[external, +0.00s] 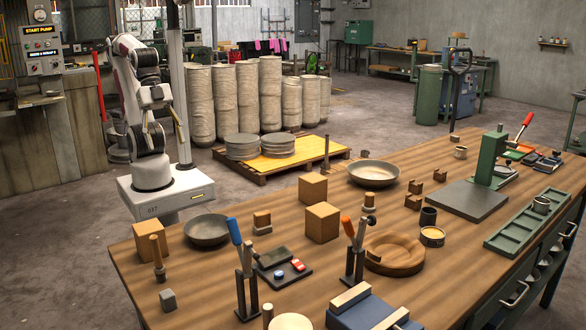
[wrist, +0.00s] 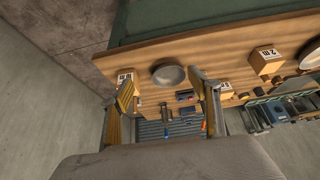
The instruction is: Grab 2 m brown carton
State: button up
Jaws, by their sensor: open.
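Three brown cartons stand apart on the wooden table in the external view: one at the left end (external: 151,243), one at the back (external: 313,187) and one nearer the middle (external: 322,222). The wrist view shows white labels with dark marks on cartons at right (wrist: 266,63), centre (wrist: 226,88) and left (wrist: 125,76). The right one's label seems to begin with a 2; the others are too small or covered to read. My gripper (wrist: 160,78) is open and empty, away from the cartons. Its fingers partly cover the left and centre cartons.
A dark bowl (external: 207,230) stands by the left carton, and another bowl (external: 373,173) is farther back. Tool stands (external: 246,285), small blocks, a round wooden dish (external: 394,255) and a green press (external: 487,160) crowd the table. Bare wood shows between them.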

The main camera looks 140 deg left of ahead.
dwell(0.3)
jog(key=w+a+t+y, duration=0.5)
jog(key=w+a, duration=1.8)
jog(key=a, duration=0.2)
jog(key=a+f+t+h, duration=0.4)
jog(key=a+f+t, duration=0.1)
jog(key=a+f, duration=0.5)
jog(key=shift+s+a+f+t+h, duration=0.1)
jog(key=shift+s+a+f+t, duration=0.4)
jog(key=shift+s+f, duration=0.6)
jog(key=shift+s+a+f+t+h, duration=0.1)
jog(key=shift+s+a+f+t, duration=0.2)
jog(key=shift+s+a+f, duration=0.55)
jog(key=shift+s+a+f+t+h, duration=0.1)
jog(key=shift+s+a+f+t, duration=0.3)
jog(key=shift+s+f, duration=0.9)
jog(key=shift+r, duration=0.15)
